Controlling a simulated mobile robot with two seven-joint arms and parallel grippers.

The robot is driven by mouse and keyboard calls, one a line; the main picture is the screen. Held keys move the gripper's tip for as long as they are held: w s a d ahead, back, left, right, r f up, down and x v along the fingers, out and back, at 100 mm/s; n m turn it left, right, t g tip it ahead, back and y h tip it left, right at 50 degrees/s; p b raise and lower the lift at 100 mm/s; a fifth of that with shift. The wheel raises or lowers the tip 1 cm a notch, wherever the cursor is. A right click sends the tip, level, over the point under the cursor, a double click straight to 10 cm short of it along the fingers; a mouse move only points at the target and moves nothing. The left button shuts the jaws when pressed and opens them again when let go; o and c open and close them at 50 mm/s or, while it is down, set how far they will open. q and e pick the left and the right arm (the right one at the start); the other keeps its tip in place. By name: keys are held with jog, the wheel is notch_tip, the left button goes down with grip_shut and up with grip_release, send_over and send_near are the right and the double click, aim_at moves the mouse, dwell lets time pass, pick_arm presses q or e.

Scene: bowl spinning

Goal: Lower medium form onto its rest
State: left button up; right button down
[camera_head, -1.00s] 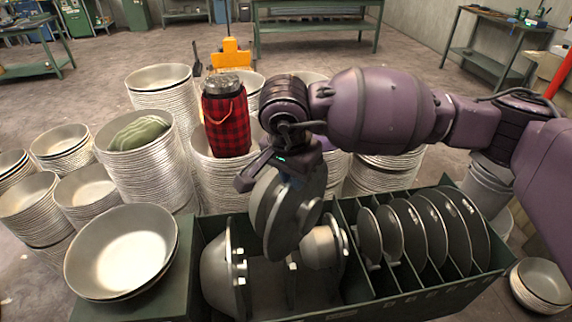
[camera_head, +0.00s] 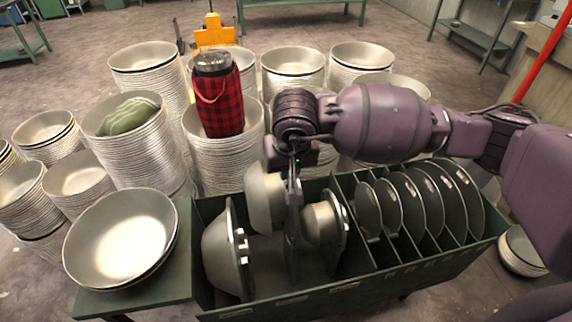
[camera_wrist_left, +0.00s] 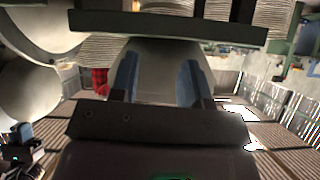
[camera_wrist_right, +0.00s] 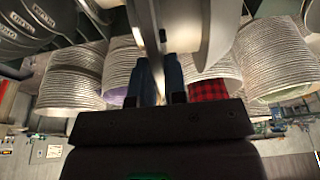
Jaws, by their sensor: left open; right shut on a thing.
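My right gripper (camera_head: 294,166) is shut on the flange of the medium form (camera_head: 263,200), a grey metal bowl shape on a flat plate. The form hangs upright with its plate edge-on, low in the left bay of the green rack (camera_head: 330,300), between the large form (camera_head: 222,258) and the small form (camera_head: 320,222). Its lower edge is down inside the rack; I cannot tell if it touches a rest. In the right wrist view the plate (camera_wrist_right: 150,35) stands between the blue fingers. My left gripper (camera_wrist_left: 157,80) is open in its wrist view and out of the head view.
Several flat discs (camera_head: 425,205) stand in the slots on the rack's right side. A wide bowl (camera_head: 122,238) sits on the green surface at the left. Tall bowl stacks (camera_head: 140,150) stand behind, one carrying a red plaid flask (camera_head: 218,95).

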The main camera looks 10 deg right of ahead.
jog(key=shift+f+b, duration=0.4)
jog(key=shift+f, duration=1.2)
jog(key=shift+a, duration=0.1)
jog(key=shift+a+f+b, duration=0.1)
jog(key=shift+a+b, duration=0.1)
jog(key=shift+b, duration=0.15)
jog(key=shift+f+b, duration=0.2)
jog(key=shift+b, duration=0.15)
jog(key=shift+f, duration=0.15)
dwell(0.6)
